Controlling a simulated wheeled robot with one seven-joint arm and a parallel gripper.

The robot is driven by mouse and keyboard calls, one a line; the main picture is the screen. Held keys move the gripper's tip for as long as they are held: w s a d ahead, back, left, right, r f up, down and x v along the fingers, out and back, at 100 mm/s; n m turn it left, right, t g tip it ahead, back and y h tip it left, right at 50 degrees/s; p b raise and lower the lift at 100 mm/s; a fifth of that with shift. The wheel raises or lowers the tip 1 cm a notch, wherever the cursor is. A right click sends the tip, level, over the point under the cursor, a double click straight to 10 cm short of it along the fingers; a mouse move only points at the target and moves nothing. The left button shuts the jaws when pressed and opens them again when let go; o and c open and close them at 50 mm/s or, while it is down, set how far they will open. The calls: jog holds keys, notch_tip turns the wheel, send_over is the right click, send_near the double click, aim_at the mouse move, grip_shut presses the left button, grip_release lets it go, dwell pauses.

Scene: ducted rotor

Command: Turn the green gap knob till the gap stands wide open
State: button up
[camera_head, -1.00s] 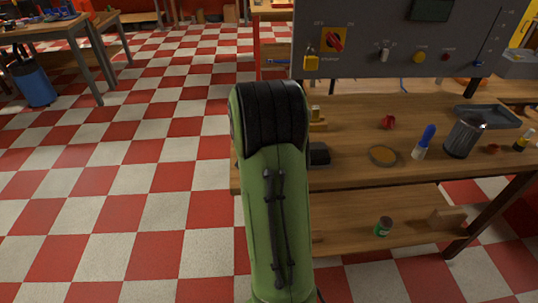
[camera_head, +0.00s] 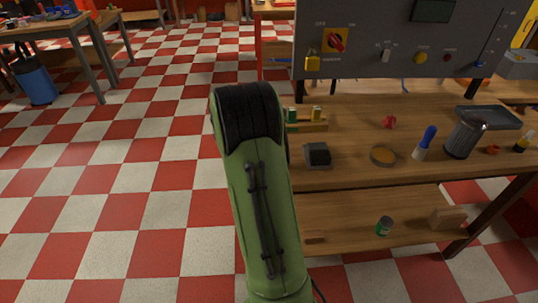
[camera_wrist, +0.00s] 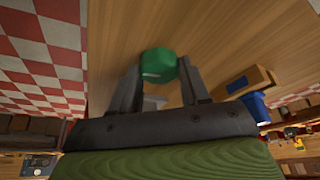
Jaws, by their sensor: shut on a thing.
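The green knob (camera_wrist: 158,64) shows in the wrist view, a faceted green piece over the wooden bench top. My gripper (camera_wrist: 160,80) has its two dark fingers on either side of the knob and is shut on it. A small pale part shows between the fingers below the knob; I cannot tell what it is. In the head view my green arm covers the gripper and the knob. The gap itself cannot be made out in either view.
The wooden bench (camera_head: 360,170) holds a small black-topped block (camera_head: 317,154), a round tan dish (camera_head: 383,156), a blue-handled tool (camera_head: 426,140) and a dark canister (camera_head: 464,136). A grey panel (camera_head: 375,60) stands behind.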

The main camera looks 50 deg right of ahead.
jog(key=o, duration=1.1)
jog(key=shift+c, duration=0.2)
jog(key=p+v, duration=0.4)
jog(key=v, duration=1.1)
jog(key=shift+a+r+p, duration=0.25)
jog(key=shift+r+p, duration=0.1)
jog(key=shift+p, duration=0.05)
jog(key=s+a+r+n+t+y+p, duration=0.1)
jog(key=s+a+r+n+t, duration=0.1)
jog(key=a+r+n, duration=0.3)
jog(key=s+a+r+n+t+p, duration=0.1)
jog(key=a+n, duration=0.1)
jog(key=a, duration=0.5)
jog(key=s+a+r+n+t+y+p, duration=0.1)
jog(key=s+a+r+n+t, duration=0.1)
jog(key=a+r+n, duration=0.3)
jog(key=s+a+f+n+t+y+p, duration=0.1)
jog(key=s+a+f+n+y, duration=0.1)
jog(key=s+a+n, duration=0.6)
jog(key=s+a+f, duration=0.1)
jog(key=a, duration=0.2)
jog(key=shift+a+f+n+t, duration=0.15)
jog(key=shift+a+n+t, duration=0.15)
jog(key=shift+a, duration=0.1)
